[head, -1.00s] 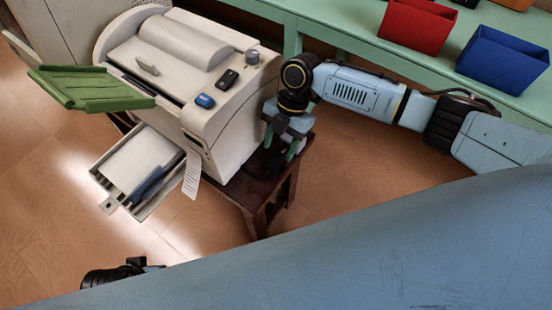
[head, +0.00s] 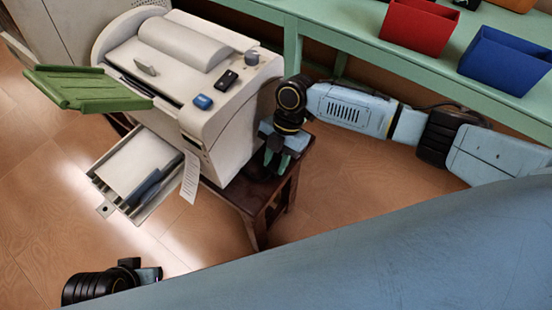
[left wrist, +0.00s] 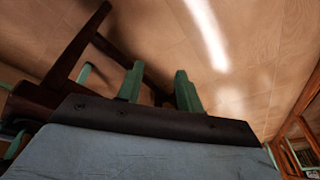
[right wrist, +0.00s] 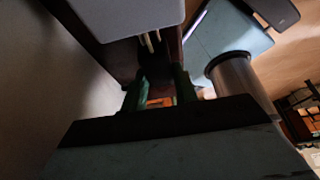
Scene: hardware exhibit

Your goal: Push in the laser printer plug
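The laser printer (head: 215,115) is a cream machine on a small dark wooden table (head: 248,197). My right gripper (head: 276,160) is at the printer's right side, pointing down over the table. In the right wrist view its green fingers (right wrist: 161,92) stand on both sides of a dark plug (right wrist: 155,70), apparently gripping it. Two pale prongs (right wrist: 150,42) stick out of the plug towards a grey body (right wrist: 130,15). Whether they touch it is unclear. My left gripper (left wrist: 158,88) is open and empty above the floor; its fingers do not show in the head view.
A green tray (head: 85,87) and an open paper drawer (head: 130,170) jut from the printer's left side. A green bench behind bears a red bin (head: 418,27) and a blue bin (head: 503,60). The floor (head: 350,190) right of the table is clear.

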